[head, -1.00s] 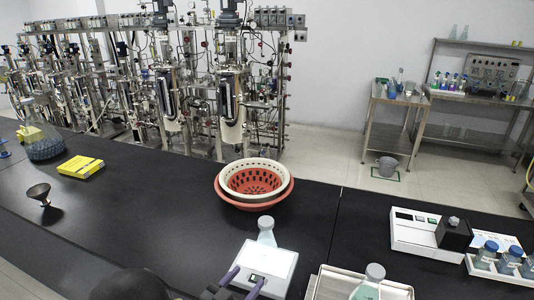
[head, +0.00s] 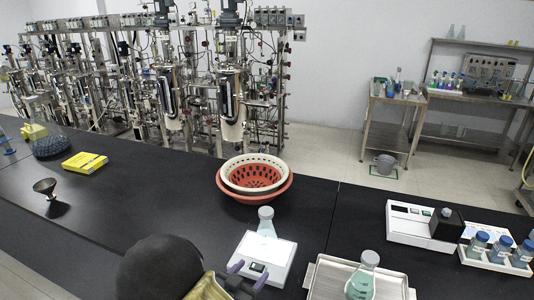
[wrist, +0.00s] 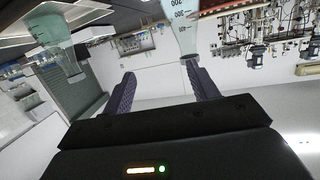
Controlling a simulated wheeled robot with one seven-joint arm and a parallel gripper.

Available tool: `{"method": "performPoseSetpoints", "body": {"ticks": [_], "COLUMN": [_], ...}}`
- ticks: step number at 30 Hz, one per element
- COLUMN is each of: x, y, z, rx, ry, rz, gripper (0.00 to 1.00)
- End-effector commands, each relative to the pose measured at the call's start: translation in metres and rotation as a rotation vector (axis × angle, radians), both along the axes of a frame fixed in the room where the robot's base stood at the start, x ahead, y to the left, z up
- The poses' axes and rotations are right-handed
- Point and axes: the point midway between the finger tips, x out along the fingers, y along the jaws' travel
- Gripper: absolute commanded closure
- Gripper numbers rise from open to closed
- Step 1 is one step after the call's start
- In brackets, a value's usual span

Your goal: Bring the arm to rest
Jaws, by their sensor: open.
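My gripper (head: 248,276) shows at the bottom of the head view, its two purple fingers at the near edge of a white benchtop device. In the wrist view my gripper (wrist: 160,88) has its fingers spread apart with nothing held between them. A conical flask (head: 266,224) with pale blue liquid stands on the white device (head: 264,256), just beyond the fingers. In the wrist view, one flask (wrist: 183,30) shows beyond the right finger and another flask (wrist: 55,48) at upper left. My dark arm link hides part of the near bench.
A metal tray (head: 318,284) holding a flask (head: 362,276) is close on the right. Nested baskets (head: 256,178) stand behind the device. A white instrument (head: 408,222) and a rack of blue-capped bottles (head: 497,250) are farther right. The black bench (head: 140,200) left of the baskets is mostly clear.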

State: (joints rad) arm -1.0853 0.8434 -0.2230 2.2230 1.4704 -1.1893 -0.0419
Motion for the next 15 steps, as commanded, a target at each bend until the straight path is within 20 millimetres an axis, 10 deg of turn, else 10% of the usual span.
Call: {"method": "performPoseSetpoints", "body": {"ticks": [15], "x": [0.036], "y": [-0.046], "z": [0.009], "rx": [0.325], "ry": [0.420], "rz": [0.226], "gripper": [0.41]}}
